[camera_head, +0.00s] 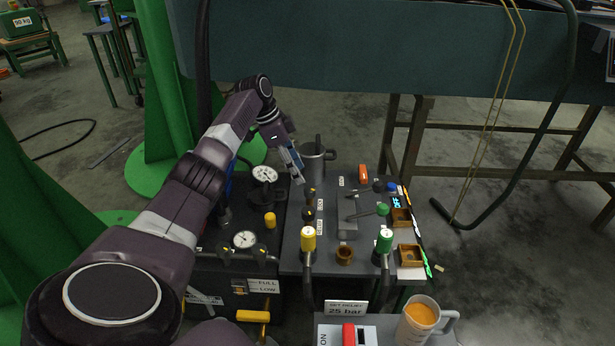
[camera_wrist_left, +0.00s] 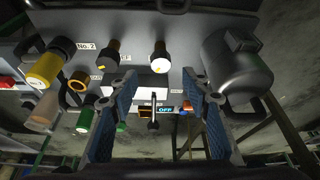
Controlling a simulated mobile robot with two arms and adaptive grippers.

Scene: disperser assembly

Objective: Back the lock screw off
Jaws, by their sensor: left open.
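My left gripper (camera_head: 298,178) reaches over the back left part of the dark panel (camera_head: 322,256). Its two blue-padded fingers stand apart in the left wrist view (camera_wrist_left: 159,76), with nothing held between them. A small T-shaped handle (camera_wrist_left: 153,114) shows between the fingers in that view. I cannot tell for certain which part is the lock screw. My right gripper is not in view.
Yellow (camera_head: 308,240) and green (camera_head: 384,240) capped handles rise at the panel front. Gauges (camera_head: 245,239) sit left. A jug of orange liquid (camera_head: 420,318) stands at front right.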

